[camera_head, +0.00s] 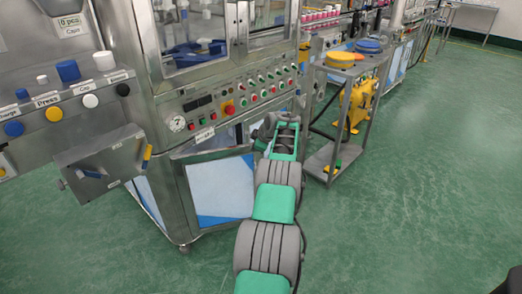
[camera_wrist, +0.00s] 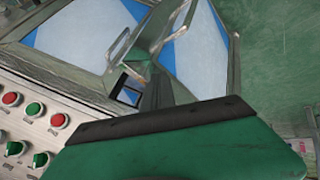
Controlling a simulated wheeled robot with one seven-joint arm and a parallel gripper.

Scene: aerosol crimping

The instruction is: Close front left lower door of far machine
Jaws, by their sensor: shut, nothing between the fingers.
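The machine with the long button panel (camera_head: 235,105) stands behind a nearer panel at the left. Its lower door (camera_head: 220,187), with a white and blue face in a metal frame, appears to stand out at an angle, with a gap above it. My gripper (camera_head: 283,128) is at the lower front of this machine, right of that door, its tips hard to make out. In the wrist view, white and blue door panels (camera_wrist: 82,32) fill the top, with a metal handle (camera_wrist: 118,45) between them. My shut gripper (camera_wrist: 133,78) is close to the handle; contact is unclear.
A metal cart (camera_head: 345,100) with yellow and blue round items stands right of my arm, with a yellow device (camera_head: 357,105) beside it. The nearer panel (camera_head: 75,110) with coloured knobs juts in at left. Green floor at the right (camera_head: 440,180) is clear.

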